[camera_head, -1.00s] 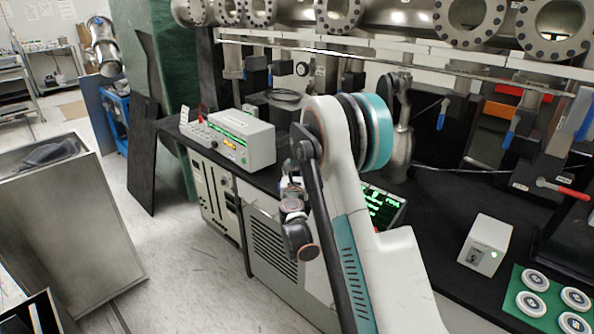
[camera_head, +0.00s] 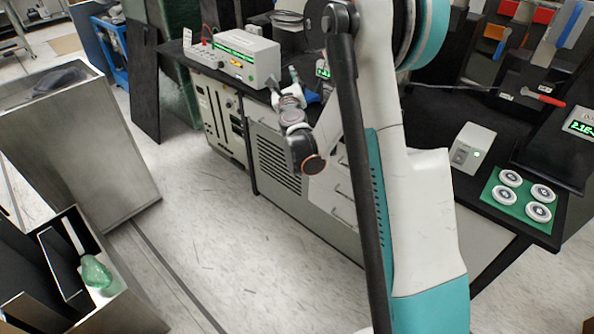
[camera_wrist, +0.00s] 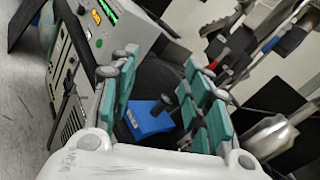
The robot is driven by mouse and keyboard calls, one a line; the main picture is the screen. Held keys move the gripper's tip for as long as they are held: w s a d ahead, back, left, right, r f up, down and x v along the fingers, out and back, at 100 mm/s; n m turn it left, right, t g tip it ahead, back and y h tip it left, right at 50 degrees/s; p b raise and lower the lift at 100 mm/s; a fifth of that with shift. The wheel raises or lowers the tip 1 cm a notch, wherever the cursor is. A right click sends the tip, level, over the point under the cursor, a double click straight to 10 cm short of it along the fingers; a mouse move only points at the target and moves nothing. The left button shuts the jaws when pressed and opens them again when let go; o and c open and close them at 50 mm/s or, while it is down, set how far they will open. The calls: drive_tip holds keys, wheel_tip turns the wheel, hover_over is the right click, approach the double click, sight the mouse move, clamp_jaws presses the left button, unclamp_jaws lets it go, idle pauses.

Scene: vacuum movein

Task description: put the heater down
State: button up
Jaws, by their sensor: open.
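My gripper (camera_head: 284,79) is over the bench's front edge, just right of the grey instrument box. In the wrist view its teal-padded fingers (camera_wrist: 163,60) are spread apart. A blue block (camera_wrist: 150,118) shows beyond and between the fingers, on or near the dark bench top, with a dark knob-like piece beside it. A bit of blue (camera_head: 309,97) also shows right of my gripper in the head view. I cannot tell whether this blue block is the heater. Nothing is visibly clamped in the fingers, and my arm hides part of the bench.
The grey instrument box (camera_head: 238,58) with a green display stands close left of my gripper. A small white box (camera_head: 472,148) and a green mat (camera_head: 517,208) with round white pieces lie at the right. An open bin (camera_head: 130,312) stands lower left. Floor before the bench is clear.

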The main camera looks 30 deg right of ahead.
drive_tip(key=s+a+r+n+g+y, duration=0.1)
drive_tip(key=s+a+r+n+y, duration=0.35)
drive_tip(key=s+a+n, duration=0.4)
drive_tip(key=s+a+r+n+g+y, duration=0.1)
drive_tip(key=s+a+r+n+y, duration=0.4)
drive_tip(key=a+n, duration=0.5)
drive_tip(key=s+f+n+g+h, duration=0.1)
drive_tip(key=s+f+n+g, duration=0.3)
drive_tip(key=s+n, duration=0.4)
drive_tip(key=s+f+n+g+h, duration=0.2)
drive_tip(key=s+n, duration=0.7)
drive_tip(key=s, duration=1.3)
wheel_tip(320, 180, down, 3)
drive_tip(key=shift+d+f+g, duration=0.1)
drive_tip(key=shift+d+g, duration=0.05)
drive_tip(key=shift+g, duration=0.95)
drive_tip(key=shift+w, duration=0.1)
